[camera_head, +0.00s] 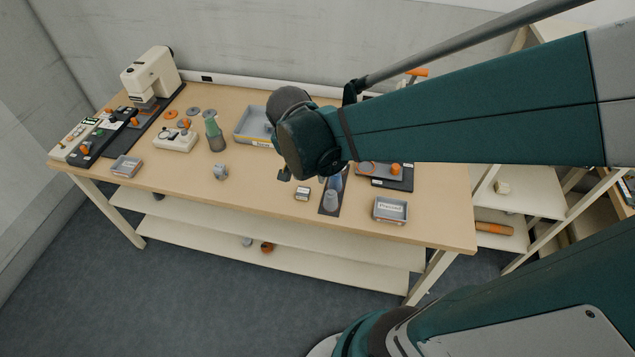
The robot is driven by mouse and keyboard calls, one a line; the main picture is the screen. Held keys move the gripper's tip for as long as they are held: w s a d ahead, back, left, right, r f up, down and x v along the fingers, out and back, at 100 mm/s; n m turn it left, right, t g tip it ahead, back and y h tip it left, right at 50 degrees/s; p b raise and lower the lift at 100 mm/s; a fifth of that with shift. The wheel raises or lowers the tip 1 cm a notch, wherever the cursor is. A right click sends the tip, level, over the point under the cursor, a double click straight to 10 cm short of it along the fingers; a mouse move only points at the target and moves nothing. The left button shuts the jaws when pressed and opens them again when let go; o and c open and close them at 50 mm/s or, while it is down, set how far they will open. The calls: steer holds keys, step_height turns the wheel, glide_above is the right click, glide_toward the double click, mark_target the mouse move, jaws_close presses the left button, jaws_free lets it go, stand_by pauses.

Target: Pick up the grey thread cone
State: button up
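A pale grey cone-like thing (331,201) stands on a dark strip near the table's front edge, with a blue piece just behind it; it looks like a thread cone. Another cone-shaped thing (213,133), green above and darker grey below, stands left of the table's middle. A small grey roll (220,172) lies in front of it. I cannot tell for certain which of these is the grey thread cone. My gripper (285,175) is mostly hidden behind my arm's wrist; only a small dark part shows above the table, left of the pale cone. Its fingers are not clear.
The table (255,198) holds a cream machine (150,74) at the back left, a grey tray (251,126) and a small tray (391,209) at the front right. Orange and grey discs lie at the back. My arm hides the back right.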

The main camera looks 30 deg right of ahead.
mark_target(328, 194)
steer(key=shift+w+d+f+m+g+h+b, duration=0.2)
steer(key=shift+d+f+m+g+b, duration=0.55)
steer(key=shift+f, duration=1.15)
steer(key=shift+w+d+f+m+g+h+b, duration=0.15)
steer(key=shift+d+f+m+b, duration=0.5)
steer(key=shift+f+m, duration=1.05)
steer(key=shift+w+d+f+m+g+h+b, duration=0.1)
steer(key=shift+d+f+m+g+h+b, duration=0.25)
steer(key=shift+d+f+m, duration=1.2)
steer(key=shift+a+f+n, duration=0.5)
steer(key=shift+f+n, duration=0.2)
steer(key=shift+n, duration=0.1)
steer(key=shift+b+x, duration=0.35)
steer(key=shift+x, duration=0.85)
steer(key=shift+s+b+x, duration=0.1)
steer(key=shift+b+x, duration=0.35)
steer(key=shift+x, duration=0.85)
steer(key=shift+s+b+x, duration=0.15)
steer(key=shift+b+x, duration=0.25)
steer(key=shift+x, duration=0.85)
steer(key=c, duration=0.6)
